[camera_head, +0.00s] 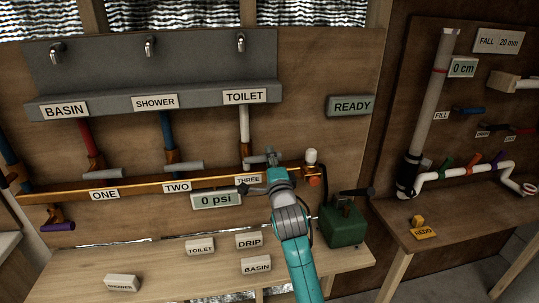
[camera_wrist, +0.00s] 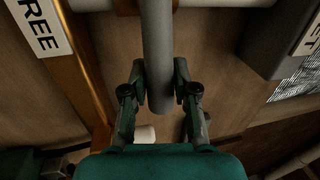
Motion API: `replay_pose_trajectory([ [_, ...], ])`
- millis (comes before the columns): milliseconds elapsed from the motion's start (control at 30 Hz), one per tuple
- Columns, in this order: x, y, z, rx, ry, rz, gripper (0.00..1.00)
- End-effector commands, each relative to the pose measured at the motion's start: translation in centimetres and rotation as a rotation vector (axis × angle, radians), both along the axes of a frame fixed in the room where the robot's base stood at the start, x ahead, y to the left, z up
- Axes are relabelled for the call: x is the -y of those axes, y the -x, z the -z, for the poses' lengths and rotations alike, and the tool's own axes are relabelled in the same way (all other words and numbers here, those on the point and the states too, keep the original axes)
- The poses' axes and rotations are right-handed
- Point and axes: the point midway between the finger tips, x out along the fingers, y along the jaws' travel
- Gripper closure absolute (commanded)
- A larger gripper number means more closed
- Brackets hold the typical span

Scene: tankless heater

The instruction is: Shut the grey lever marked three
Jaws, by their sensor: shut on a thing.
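The grey lever marked three (camera_head: 253,160) sits on the white pipe under the TOILET sign, above the THREE label (camera_head: 248,180). Its handle points right, across the upright pipe. My gripper (camera_head: 272,159) is at the handle's right end and hides part of it in the head view. In the wrist view the round grey handle (camera_wrist: 157,40) comes down from the top between my two fingers (camera_wrist: 159,78), which are closed on its end. Part of the label (camera_wrist: 41,26) shows at the upper left there.
Similar grey levers marked one (camera_head: 106,174) and two (camera_head: 187,165) stand to the left. An orange-brown pipe (camera_head: 140,187) runs below them. A 0 psi display (camera_head: 216,200) hangs under it, and a green pump box (camera_head: 343,224) stands at right. A display reads READY (camera_head: 352,106).

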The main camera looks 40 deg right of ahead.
Motion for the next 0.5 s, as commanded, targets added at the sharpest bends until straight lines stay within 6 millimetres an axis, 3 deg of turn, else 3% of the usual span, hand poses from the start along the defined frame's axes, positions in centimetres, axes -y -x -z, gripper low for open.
replay_pose_trajectory([
  [500, 0.04, -0.01, 0.65, 0.035, -0.06, 0.001, 1.0],
])
